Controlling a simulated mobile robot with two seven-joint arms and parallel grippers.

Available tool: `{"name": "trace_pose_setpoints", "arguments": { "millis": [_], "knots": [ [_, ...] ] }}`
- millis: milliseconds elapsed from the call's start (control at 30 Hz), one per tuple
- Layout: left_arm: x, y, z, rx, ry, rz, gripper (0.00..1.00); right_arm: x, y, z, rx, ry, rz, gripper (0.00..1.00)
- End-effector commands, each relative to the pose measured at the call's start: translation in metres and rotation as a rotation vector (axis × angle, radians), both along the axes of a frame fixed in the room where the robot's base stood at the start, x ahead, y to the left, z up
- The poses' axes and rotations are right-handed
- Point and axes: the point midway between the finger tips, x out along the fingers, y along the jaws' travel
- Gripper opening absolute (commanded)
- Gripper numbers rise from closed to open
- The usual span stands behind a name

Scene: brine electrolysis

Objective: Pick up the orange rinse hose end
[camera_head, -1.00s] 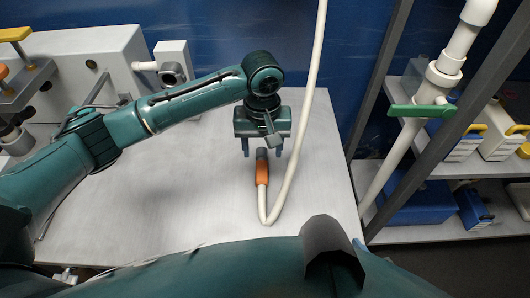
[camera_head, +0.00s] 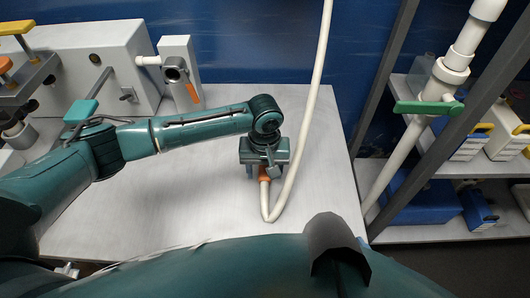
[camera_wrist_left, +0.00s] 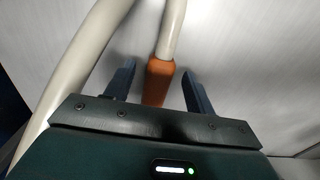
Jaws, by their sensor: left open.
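The orange rinse hose end (camera_head: 264,176) lies on the light grey table, mostly hidden under my left gripper in the head view. A cream hose (camera_head: 290,180) runs from it, bends near the table's front and rises at the back. My left gripper (camera_head: 264,172) points down over the orange end. In the left wrist view the orange end (camera_wrist_left: 158,80) lies between the two dark fingers of my left gripper (camera_wrist_left: 156,88), with a gap on each side. The fingers are open and hold nothing. The right gripper is not in view.
The grey table (camera_head: 190,215) is clear around the hose. A grey box (camera_head: 100,65) and a post-mounted valve with an orange handle (camera_head: 192,92) stand at the back left. A frame post (camera_head: 385,70) and shelves with blue bins (camera_head: 425,198) stand at the right.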

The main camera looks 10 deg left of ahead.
Motion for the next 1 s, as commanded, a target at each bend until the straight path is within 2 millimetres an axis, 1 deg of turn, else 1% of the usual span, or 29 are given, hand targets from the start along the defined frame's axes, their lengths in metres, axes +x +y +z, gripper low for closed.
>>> {"name": "trace_pose_setpoints", "arguments": {
  "millis": [33,67,600,667,867,967,1000],
  "knots": [
    [0.000,0.000,0.000,0.000,0.000,0.000,0.55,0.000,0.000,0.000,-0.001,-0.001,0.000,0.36],
    [0.000,0.000,0.000,0.000,0.000,-0.001,0.52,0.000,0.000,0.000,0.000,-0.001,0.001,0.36],
    [0.000,0.000,0.001,0.000,0.000,-0.001,0.08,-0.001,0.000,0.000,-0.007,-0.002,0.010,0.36],
    [0.000,0.000,0.001,0.000,0.000,-0.001,0.04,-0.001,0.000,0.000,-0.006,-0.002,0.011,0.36],
    [0.000,0.000,0.001,-0.001,-0.001,-0.001,0.04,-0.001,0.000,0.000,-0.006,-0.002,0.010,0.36],
    [0.000,-0.001,0.008,-0.001,-0.001,-0.001,0.04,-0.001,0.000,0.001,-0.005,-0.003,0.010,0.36],
    [0.001,-0.001,0.013,-0.002,-0.002,-0.002,0.04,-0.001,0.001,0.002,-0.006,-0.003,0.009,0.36]
  ]
}}
